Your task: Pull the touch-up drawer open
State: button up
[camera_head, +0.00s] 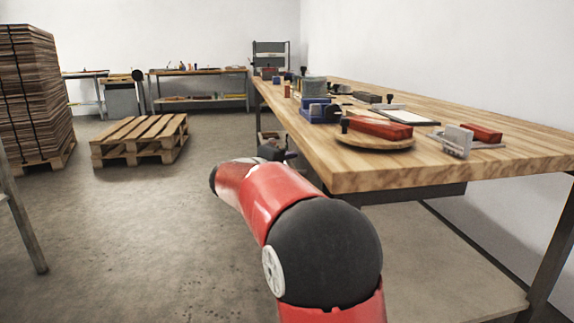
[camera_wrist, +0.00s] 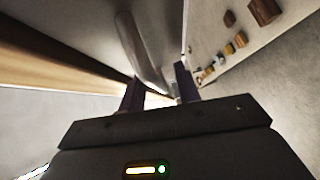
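In the wrist view, a grey drawer front (camera_wrist: 85,25) carries a pale curved bar handle (camera_wrist: 132,45). My gripper (camera_wrist: 160,85) has its two dark fingers apart, with the lower end of the handle showing between or just beyond them. I cannot tell whether either finger touches it. In the head view, a dark box-like body (camera_head: 415,193) hangs under the near end of the wooden bench; it may be the drawer's housing. There my red and black arm reaches to the bench's left side, and my gripper is not clearly visible.
The wooden bench (camera_head: 350,181) holds red blocks, a round board (camera_head: 372,142), a clipboard (camera_head: 402,117) and blue tools. A lower shelf (camera_head: 450,260) lies beneath. A pallet (camera_head: 140,138) and stacked sheets (camera_head: 35,90) stand left. Floor between them and the bench is clear.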

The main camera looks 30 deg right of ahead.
grip_shut()
jog(key=w+a+p, duration=0.1)
jog(key=w+a, duration=0.1)
jog(key=a, duration=0.8)
jog(key=w+a, duration=0.3)
jog(key=a, duration=0.7)
jog(key=shift+w+p, duration=0.35)
grip_release()
